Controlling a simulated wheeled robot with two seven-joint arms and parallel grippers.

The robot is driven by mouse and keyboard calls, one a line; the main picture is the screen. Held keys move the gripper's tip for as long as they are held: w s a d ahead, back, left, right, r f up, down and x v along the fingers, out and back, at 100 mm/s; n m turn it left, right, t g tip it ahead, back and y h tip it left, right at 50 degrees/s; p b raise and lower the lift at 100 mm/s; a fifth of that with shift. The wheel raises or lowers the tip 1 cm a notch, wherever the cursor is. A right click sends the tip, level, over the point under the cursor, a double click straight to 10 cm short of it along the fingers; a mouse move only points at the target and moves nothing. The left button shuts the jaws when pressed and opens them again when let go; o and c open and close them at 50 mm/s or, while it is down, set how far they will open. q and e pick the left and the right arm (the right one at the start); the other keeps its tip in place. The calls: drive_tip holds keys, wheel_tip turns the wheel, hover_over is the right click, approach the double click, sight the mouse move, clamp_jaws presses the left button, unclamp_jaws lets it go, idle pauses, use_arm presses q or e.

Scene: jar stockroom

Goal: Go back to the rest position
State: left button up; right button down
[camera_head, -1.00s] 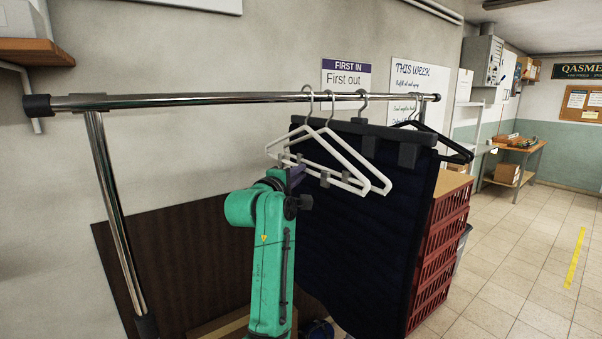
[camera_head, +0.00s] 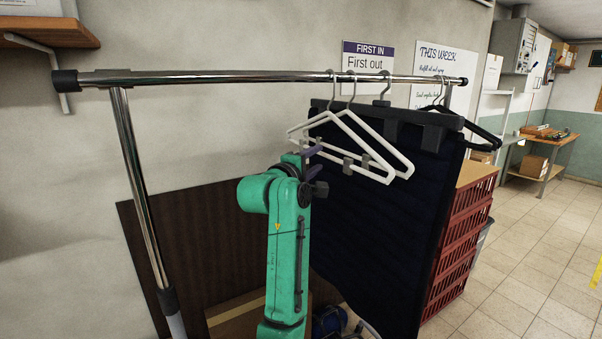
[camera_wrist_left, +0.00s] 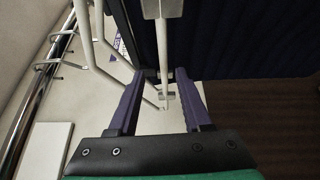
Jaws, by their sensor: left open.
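Two white hangers (camera_head: 374,160) hang by their hooks on the chrome rail (camera_head: 240,77). Behind them a dark navy cloth (camera_head: 375,235) hangs from a black clip hanger (camera_head: 395,112). My left gripper (camera_head: 310,155) is at the lower left part of the white hangers, in front of the cloth. In the left wrist view its two purple jaws (camera_wrist_left: 159,76) are apart. A white hanger bar (camera_wrist_left: 163,50) shows between and beyond them; I cannot tell whether it touches a jaw. My right gripper is in neither view.
A black hanger (camera_head: 480,130) hangs at the rail's right end. Red crates (camera_head: 468,235) are stacked at the right behind the cloth. A brown panel (camera_head: 190,240) leans on the wall. A wooden shelf (camera_head: 50,38) is at the upper left. The tiled floor (camera_head: 530,260) at right is clear.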

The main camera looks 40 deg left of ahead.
use_arm(q)
drive_tip(key=b+v, duration=0.4)
drive_tip(key=v, duration=0.8)
drive_tip(key=shift+s, duration=0.35)
